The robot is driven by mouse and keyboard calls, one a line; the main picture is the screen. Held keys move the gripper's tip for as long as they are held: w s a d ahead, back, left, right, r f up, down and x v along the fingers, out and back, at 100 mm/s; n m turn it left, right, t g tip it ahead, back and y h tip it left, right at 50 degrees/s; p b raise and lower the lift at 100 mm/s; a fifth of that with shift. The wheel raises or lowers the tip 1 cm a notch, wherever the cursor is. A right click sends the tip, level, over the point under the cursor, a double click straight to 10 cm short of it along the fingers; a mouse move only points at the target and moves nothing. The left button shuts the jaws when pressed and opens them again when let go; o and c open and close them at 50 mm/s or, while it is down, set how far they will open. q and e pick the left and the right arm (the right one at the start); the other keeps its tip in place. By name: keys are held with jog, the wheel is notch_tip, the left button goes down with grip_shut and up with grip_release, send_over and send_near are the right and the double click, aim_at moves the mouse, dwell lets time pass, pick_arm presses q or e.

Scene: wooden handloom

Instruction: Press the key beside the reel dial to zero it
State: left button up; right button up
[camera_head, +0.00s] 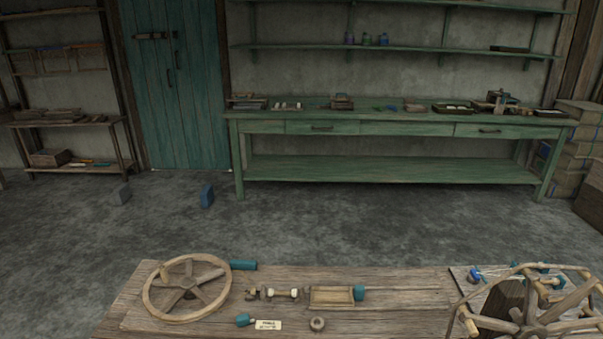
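A wooden reel (537,328) with several spokes and pegs stands at the right end of the near wooden bench (395,309), cut off by the picture's lower right corner. I cannot make out its dial or a key beside it. A small pale plate (268,325) with dark lettering too small to read lies at the bench's front. A small round brown piece (317,324) lies to its right and a teal piece (243,320) to its left. Neither of my grippers is in view.
A spoked wooden wheel (152,303) is at the bench's left. A teal cylinder (243,265), spindle parts (282,293) and a shallow wooden tray (331,288) are near the middle. A green workbench (390,130) stands across the open floor; two blocks lie on the floor.

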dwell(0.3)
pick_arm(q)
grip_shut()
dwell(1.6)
